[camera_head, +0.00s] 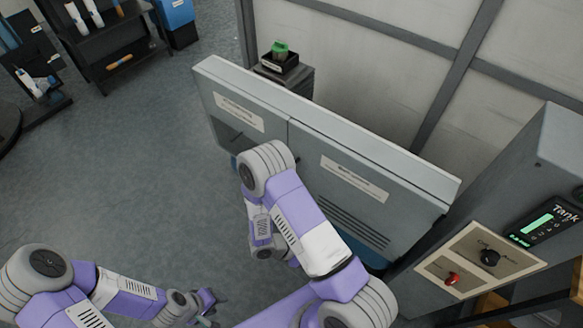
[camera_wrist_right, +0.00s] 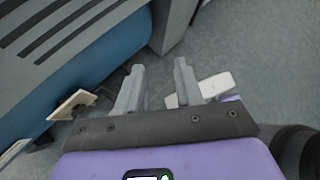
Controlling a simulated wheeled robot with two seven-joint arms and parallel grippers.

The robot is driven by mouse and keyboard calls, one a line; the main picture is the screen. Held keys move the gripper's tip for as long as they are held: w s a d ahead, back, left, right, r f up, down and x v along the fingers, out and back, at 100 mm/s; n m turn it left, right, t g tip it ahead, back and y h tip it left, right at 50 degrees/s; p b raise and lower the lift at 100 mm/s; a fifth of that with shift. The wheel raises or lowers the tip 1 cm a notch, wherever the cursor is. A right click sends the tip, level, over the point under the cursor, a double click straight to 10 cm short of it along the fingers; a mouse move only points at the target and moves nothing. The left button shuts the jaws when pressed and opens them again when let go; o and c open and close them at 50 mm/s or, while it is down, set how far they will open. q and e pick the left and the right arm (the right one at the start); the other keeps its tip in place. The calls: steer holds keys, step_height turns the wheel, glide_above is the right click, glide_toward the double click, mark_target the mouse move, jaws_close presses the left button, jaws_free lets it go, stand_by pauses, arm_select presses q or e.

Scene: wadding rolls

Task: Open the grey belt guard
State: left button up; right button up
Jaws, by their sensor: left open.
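The grey belt guard (camera_head: 375,222) appears to be the long grey housing with two labelled front panels, split by an upright seam; both look closed. Its label text is too small to read. Its slotted lower part (camera_wrist_right: 62,35) shows at upper left in the right wrist view, above a blue base. My left gripper (camera_head: 208,306) is open and low at the bottom of the head view, well in front of the guard. My right gripper (camera_wrist_right: 160,66) is open and empty over the floor, beside the blue base; my own arm hides it in the head view.
A grey control cabinet (camera_head: 545,165) with a "Tank" display, black knob and red switch stands at right. A green-topped button box (camera_head: 280,58) sits behind the guard. A dark shelf (camera_head: 110,45) stands at upper left.

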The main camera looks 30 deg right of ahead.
steer(key=w+r+n+t+h+p, duration=0.1)
steer(key=w+r+n+t+h, duration=0.25)
steer(key=w+r+t, duration=0.5)
steer(key=w+r+n+t+h, duration=0.2)
steer(key=w+r+n+t, duration=0.3)
steer(key=w, duration=0.7)
steer(key=shift+t, duration=0.45)
steer(key=x, duration=0.6)
steer(key=shift+w+d+f, duration=0.15)
steer(key=shift+w+f, duration=0.1)
steer(key=shift+f, duration=0.15)
jaws_close()
